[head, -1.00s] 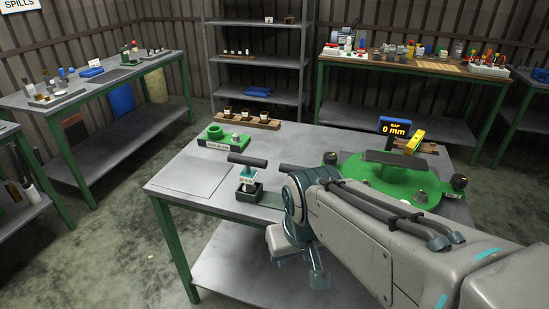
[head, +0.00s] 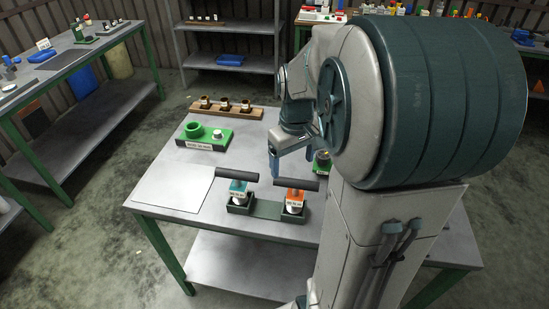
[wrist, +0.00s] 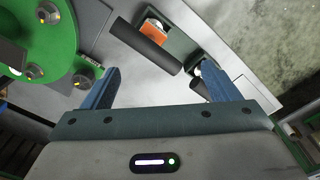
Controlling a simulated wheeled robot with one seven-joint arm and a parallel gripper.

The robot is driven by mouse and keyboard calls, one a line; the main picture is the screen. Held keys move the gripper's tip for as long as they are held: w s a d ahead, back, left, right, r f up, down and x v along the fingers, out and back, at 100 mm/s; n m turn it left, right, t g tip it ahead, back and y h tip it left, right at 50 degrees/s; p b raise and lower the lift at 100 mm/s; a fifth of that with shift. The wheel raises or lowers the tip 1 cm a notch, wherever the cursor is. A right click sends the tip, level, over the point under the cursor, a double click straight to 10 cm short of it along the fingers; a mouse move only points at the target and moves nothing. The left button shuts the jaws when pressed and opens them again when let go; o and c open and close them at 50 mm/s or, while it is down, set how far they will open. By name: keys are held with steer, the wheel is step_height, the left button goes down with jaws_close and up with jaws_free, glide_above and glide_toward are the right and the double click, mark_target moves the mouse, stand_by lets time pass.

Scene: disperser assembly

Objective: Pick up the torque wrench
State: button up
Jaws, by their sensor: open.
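Two T-shaped tools with dark cylindrical handles stand side by side in a dark green holder (head: 266,210) on the table. One is the teal-bodied tool (head: 238,188), the other the orange-bodied tool (head: 294,197); their labels are too small to tell which is the torque wrench. My gripper (wrist: 163,72) is open and empty, its blue fingers wide apart. In the wrist view the orange tool's dark handle (wrist: 146,46) lies beyond the gap between the fingers. Another dark handle (wrist: 205,66) is near the right finger. In the head view my gripper is behind the tools, partly hidden by my arm.
A green block (head: 206,135) with a ring and a wooden rack (head: 226,112) of small jars stand at the back left. A green round fixture (wrist: 40,45) with knobs is at the left of the wrist view. The table's front left is clear.

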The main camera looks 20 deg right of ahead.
steer(key=shift+w+d+r+p, duration=0.15)
steer(key=shift+w+d, duration=0.15)
steer(key=shift+d, duration=0.2)
steer(key=shift+w+d+p, duration=0.15)
steer(key=shift+w+d, duration=0.15)
steer(key=shift+d, duration=0.15)
glide_above(295, 194)
steer(key=w, duration=0.1)
steer(key=f, duration=0.8)
steer(key=shift+d+f+p, duration=0.25)
steer(key=shift+d+p, duration=0.1)
steer(key=shift+d, duration=0.05)
steer(key=shift+f, duration=0.5)
steer(key=shift+s+a+f+p, duration=0.15)
steer(key=shift+f+p, duration=0.55)
steer(key=shift+f, duration=1.5)
steer(key=c, duration=1.2)
steer(key=shift+c, duration=0.6)
steer(key=shift+r, duration=0.25)
